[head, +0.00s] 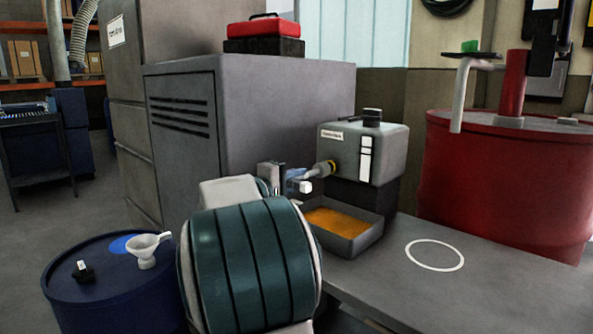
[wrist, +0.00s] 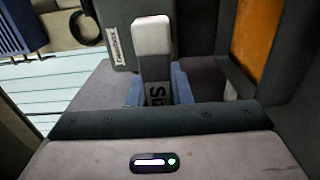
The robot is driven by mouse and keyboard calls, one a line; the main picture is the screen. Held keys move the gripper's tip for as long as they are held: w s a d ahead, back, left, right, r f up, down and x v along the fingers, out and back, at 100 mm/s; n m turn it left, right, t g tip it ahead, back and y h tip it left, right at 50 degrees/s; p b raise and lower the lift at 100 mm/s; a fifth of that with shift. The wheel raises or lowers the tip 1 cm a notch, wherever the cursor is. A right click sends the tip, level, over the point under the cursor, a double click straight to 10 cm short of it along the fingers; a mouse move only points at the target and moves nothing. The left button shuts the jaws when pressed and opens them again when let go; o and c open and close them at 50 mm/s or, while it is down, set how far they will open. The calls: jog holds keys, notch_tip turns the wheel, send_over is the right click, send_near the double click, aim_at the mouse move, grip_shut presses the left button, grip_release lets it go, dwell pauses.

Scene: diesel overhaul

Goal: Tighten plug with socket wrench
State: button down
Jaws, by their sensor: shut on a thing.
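A grey tank (head: 388,155) with a label and sight gauge stands on the bench. A brass-coloured fitting with a dark ring (head: 323,169), seemingly the plug, sticks out of its left face. My gripper (head: 284,180) is just left of the fitting. It is shut on a grey block-like tool with a pale end (head: 305,187), which I take for the socket wrench. In the wrist view the tool (wrist: 152,60) stands between the blue jaws (wrist: 158,86), its pale end towards the tank. Its socket end is hidden there; I cannot tell whether it touches the plug.
A grey tray (head: 362,240) of orange fluid lies below the fitting. A grey cabinet (head: 255,130) stands behind my arm. A red drum (head: 505,190) with a pump is at right. A blue drum (head: 110,305) carries a white funnel (head: 146,248). The bench around the white ring (head: 435,255) is clear.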

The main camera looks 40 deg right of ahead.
jog(key=n+p, duration=0.6)
jog(key=shift+r+p, duration=0.25)
jog(key=shift+p, duration=0.15)
jog(key=n+p, duration=0.6)
jog(key=p, duration=0.1)
jog(key=shift+w, duration=0.1)
jog(key=n+p, duration=0.6)
jog(key=p, duration=0.3)
jog(key=n+p, duration=0.5)
jog(key=p, duration=0.2)
jog(key=shift+w+p, duration=0.1)
jog(key=shift+p, duration=0.3)
jog(key=shift+n+p, duration=0.4)
jog(key=shift+p, duration=0.15)
jog(key=shift+f, duration=0.15)
jog(key=shift+p, duration=0.3)
jog(key=shift+d, duration=0.1)
